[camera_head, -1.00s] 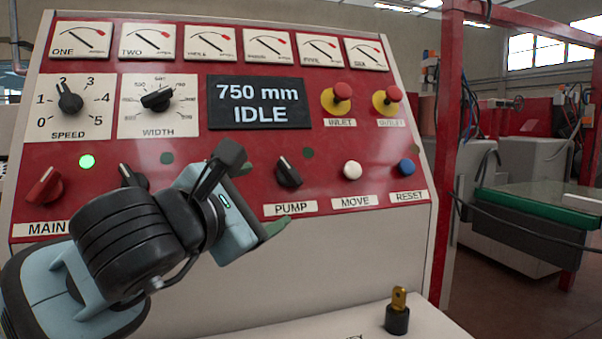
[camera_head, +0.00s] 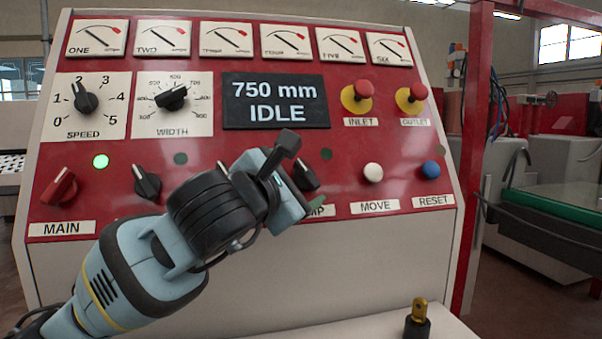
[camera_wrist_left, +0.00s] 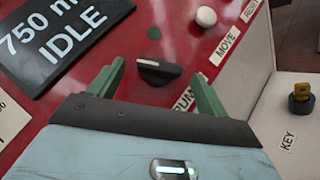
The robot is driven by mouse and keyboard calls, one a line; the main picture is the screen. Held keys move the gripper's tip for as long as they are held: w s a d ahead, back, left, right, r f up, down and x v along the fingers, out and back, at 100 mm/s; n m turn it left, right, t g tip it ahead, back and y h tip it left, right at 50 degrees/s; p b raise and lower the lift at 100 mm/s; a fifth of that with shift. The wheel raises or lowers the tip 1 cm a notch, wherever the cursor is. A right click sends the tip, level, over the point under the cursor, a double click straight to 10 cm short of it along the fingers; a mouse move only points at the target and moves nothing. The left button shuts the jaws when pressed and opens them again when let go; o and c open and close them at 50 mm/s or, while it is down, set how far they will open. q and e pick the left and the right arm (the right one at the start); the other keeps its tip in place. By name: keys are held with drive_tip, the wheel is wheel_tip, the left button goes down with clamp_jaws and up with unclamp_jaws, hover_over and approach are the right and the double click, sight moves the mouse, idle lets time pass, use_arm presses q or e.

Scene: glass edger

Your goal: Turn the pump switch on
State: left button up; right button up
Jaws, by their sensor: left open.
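The pump switch (camera_head: 307,175) is a black rotary knob on the red panel, partly hidden behind my left gripper in the head view. Its PUMP label (camera_head: 322,211) is partly covered too. The left gripper also shows in the head view (camera_head: 301,178). My right gripper is not in view.
The main switch (camera_head: 60,188) is red, with a lit green lamp (camera_head: 101,161) above it. A white MOVE button (camera_head: 373,173) and blue RESET button (camera_head: 431,169) sit right of the pump switch. A brass key (camera_head: 419,311) stands on the ledge below. The display (camera_head: 275,101) reads 750 mm IDLE.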

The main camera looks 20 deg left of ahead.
use_arm(q)
drive_tip(key=shift+w+d, duration=0.1)
drive_tip(key=shift+w, duration=0.7)
